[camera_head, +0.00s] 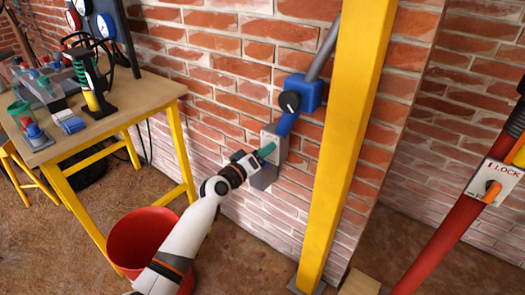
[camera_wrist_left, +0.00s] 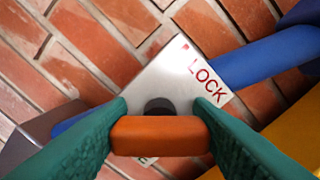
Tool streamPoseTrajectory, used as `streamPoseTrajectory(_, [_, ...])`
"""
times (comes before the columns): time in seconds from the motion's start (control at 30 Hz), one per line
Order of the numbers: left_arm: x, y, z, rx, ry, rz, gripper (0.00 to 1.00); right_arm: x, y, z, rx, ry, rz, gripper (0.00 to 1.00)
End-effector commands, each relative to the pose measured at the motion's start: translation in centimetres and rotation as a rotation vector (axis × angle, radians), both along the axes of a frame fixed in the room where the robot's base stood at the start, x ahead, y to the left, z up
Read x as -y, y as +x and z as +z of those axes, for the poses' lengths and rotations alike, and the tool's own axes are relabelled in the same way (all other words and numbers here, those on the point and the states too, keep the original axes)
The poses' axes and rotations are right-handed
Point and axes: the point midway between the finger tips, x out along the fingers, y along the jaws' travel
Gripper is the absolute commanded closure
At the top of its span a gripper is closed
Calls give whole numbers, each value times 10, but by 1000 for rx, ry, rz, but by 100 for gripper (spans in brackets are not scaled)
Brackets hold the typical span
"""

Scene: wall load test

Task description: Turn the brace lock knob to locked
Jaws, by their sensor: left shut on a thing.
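The brace lock knob (camera_wrist_left: 155,135) is an orange bar on a dark round hub in the left wrist view. It lies level across that picture on a grey-white plate (camera_wrist_left: 160,75), between the red word LOCK at upper right and a mostly hidden label at the bottom. The plate also shows on the blue brace (camera_head: 285,124) in the head view, where the knob is hidden. My left gripper (camera_head: 267,151) is at the plate. Its green fingers (camera_wrist_left: 162,118) are shut on the knob, one at each end. My right gripper is not in view.
A yellow post (camera_head: 345,140) stands just right of the blue brace. A red brace (camera_head: 440,245) with its own LOCK plate (camera_head: 492,182) and orange knob is at far right. A wooden table (camera_head: 140,90) with tools and a red bucket (camera_head: 140,232) are at left.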

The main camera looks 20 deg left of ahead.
Motion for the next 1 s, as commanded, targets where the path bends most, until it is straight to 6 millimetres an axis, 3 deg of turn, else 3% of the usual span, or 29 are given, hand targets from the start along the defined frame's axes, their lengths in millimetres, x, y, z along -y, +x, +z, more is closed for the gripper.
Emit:
streamPoseTrajectory(0.6, [-1,0,-2,-194,-525,0,76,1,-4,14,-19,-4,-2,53])
streamPoseTrajectory(1.0, [-1,0,-4,-261,-714,1,76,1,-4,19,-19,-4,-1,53])
